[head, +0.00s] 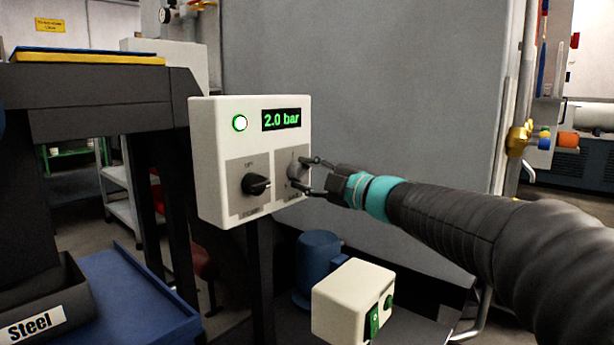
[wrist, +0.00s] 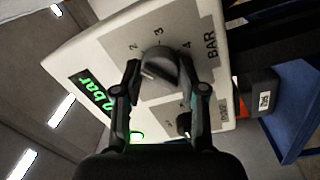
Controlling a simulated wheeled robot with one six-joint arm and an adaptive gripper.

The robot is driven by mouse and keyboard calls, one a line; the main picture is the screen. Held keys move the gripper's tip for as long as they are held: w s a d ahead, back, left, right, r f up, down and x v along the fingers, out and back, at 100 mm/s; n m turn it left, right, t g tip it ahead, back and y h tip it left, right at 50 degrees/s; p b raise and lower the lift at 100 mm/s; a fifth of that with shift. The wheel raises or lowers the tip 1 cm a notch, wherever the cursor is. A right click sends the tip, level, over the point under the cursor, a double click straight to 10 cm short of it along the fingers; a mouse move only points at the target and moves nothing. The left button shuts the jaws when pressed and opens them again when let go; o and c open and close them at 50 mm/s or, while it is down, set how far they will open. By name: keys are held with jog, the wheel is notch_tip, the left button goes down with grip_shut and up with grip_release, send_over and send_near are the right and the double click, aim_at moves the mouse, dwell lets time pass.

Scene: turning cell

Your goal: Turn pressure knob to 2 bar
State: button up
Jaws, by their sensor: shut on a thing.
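A white control box (head: 205,163) stands on a dark post, with a green display (head: 282,120) reading "2.0 bar" and a lit green lamp (head: 240,123). The pressure knob (wrist: 158,68) is grey and round, beside the printed numbers 2, 3 and 4 and the word BAR. My gripper (head: 307,174) reaches in from the right. In the wrist view its two fingers (wrist: 168,80) are shut on the pressure knob from both sides. In the head view the fingers partly hide the knob. A black selector knob (head: 256,184) sits to its left on the same box.
A smaller white box (head: 352,296) with green controls stands below, near a blue cylindrical motor (head: 319,262). A dark bin labelled Steel (head: 75,285) and a blue tray (head: 130,290) are at lower left. A large grey panel (head: 370,80) stands behind the control box.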

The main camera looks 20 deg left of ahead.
jog(key=o, duration=1.1)
jog(key=shift+o, duration=0.2)
jog(key=shift+d, duration=0.1)
jog(key=v, duration=1.1)
jog(key=shift+s+d, duration=0.2)
jog(key=shift+d, duration=0.15)
jog(key=shift+f, duration=0.1)
